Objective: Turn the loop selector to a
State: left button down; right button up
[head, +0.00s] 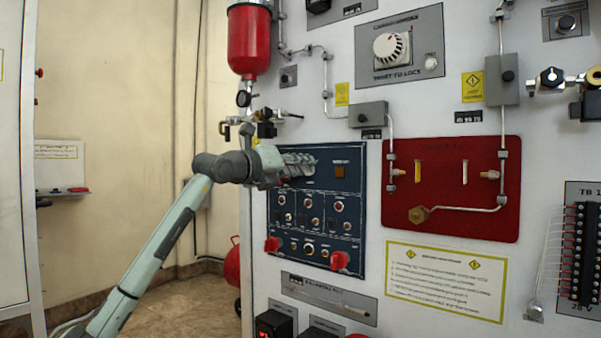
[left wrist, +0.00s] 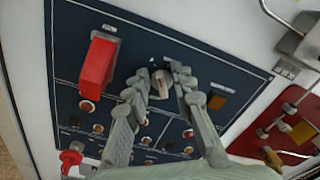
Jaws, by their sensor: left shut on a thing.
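The blue control panel (head: 345,205) stands on the white wall, with rows of small buttons and switches. The small pale grey knob (left wrist: 161,83), which I take for the loop selector, shows on the same blue panel in the left wrist view. My left gripper (head: 303,164) is at the upper part of this panel. In the left wrist view my left gripper (left wrist: 161,76) has one finger on each side of the knob and is shut on it. The fingers hide the knob in the head view. Its lettering is too small to read. My right gripper is not in view.
A red switch cover (left wrist: 97,66) stands out left of the knob in the left wrist view. Red knobs (head: 340,261) project from the panel's lower edge. A red plate (head: 480,215) with pipes is to the right. A red cylinder (head: 249,42) hangs above.

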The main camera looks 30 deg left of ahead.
pick_arm(q)
jog(key=shift+a+n, duration=0.15)
jog(key=shift+n, duration=0.95)
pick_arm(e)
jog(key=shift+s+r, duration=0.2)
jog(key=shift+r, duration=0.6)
pick_arm(q)
jog(key=c, duration=1.6)
grip_release()
jog(key=shift+c, duration=0.2)
jog(key=shift+s, duration=0.1)
jog(key=s, duration=1.1)
jog(key=shift+s+a, duration=0.4)
jog(key=shift+a, duration=0.05)
